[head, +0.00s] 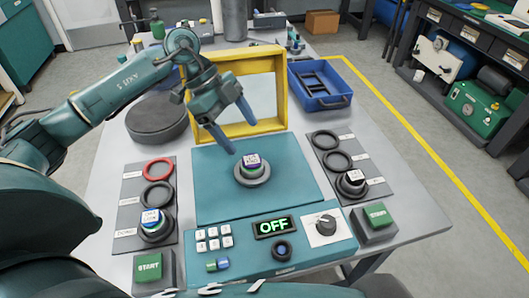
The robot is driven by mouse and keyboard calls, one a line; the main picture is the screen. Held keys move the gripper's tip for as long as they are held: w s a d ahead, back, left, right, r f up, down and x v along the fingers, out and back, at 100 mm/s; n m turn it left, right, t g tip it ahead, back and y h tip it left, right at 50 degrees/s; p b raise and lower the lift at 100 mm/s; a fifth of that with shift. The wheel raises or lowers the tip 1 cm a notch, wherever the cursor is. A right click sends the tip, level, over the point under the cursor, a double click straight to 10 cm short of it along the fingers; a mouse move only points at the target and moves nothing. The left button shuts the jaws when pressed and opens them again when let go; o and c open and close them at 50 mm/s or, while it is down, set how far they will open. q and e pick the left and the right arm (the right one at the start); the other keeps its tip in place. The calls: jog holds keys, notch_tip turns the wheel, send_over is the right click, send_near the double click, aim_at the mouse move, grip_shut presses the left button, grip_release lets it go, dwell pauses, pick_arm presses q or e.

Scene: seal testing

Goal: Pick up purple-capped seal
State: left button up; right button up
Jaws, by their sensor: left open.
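A small seal with a white labelled top and a purple and green band (251,166) sits on a dark round base in the middle of the teal plate (215,190). Another seal with a white top and a blue-purple band (152,222) sits on the left dark panel. A third piece with a white top and dark body (352,180) is on the right panel. My right gripper is not in view.
A yellow frame (284,90) stands upright close behind the gripper. A blue tray (320,100) is at the back right. A control box reading OFF (272,226) and green START buttons (148,266) line the front. Dark and red rings lie on the side panels.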

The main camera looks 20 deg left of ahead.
aim_at(252, 159)
pick_arm(q)
jog(key=shift+n+y, duration=0.6)
jog(key=shift+y, duration=0.2)
jog(key=f, duration=0.4)
jog(key=w+f, duration=0.1)
jog(key=f, duration=0.1)
jog(key=shift+w+a, duration=0.1)
jog(key=shift+a, duration=0.2)
jog(key=shift+w+p+x, duration=0.15)
jog(key=shift+p+x, duration=0.05)
jog(key=shift+x, duration=1.25)
jog(key=shift+w+p+x, duration=0.1)
jog(key=shift+p+x, duration=0.1)
jog(key=shift+x, duration=1.25)
jog(key=shift+d+r, duration=0.15)
jog(key=shift+c, duration=0.3)
jog(key=c, duration=1.2)
